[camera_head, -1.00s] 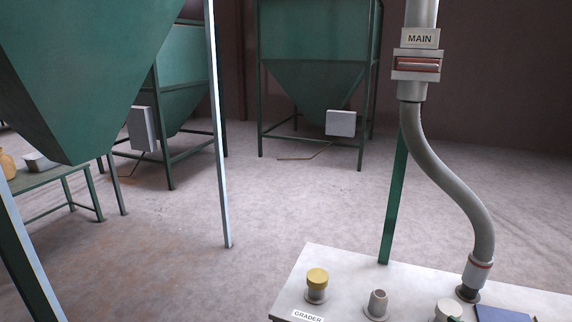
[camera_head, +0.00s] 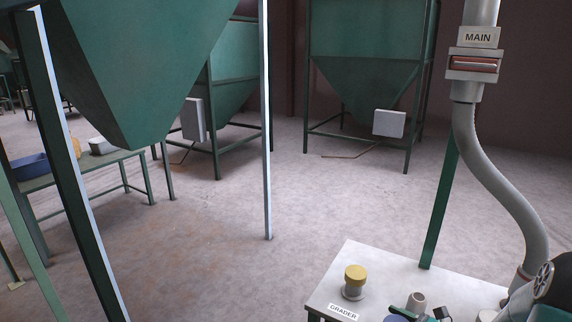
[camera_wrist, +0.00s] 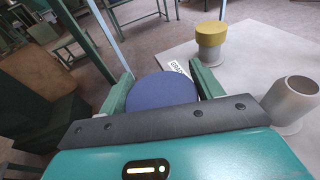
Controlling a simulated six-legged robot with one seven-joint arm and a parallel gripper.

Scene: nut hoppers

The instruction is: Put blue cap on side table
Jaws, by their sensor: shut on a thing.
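My gripper (camera_wrist: 162,92) is shut on the round blue cap (camera_wrist: 162,91), which sits between its two green fingers in the wrist view. In the head view my gripper (camera_head: 420,312) is at the bottom edge, over the white grader table, with only a sliver of the blue cap (camera_head: 394,318) showing. A green side table (camera_head: 130,156) stands at the left, partly behind a hopper leg. It bears a blue bin (camera_head: 30,167), a grey-white container (camera_head: 103,146) and a tan item (camera_head: 76,147).
The white grader table (camera_head: 345,262) holds a yellow-capped post (camera_head: 355,282) and an uncapped grey stub (camera_wrist: 291,100). A hopper (camera_head: 130,70) and its upright leg (camera_head: 267,130) stand between this table and the side table. Open floor (camera_head: 215,235) lies between them.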

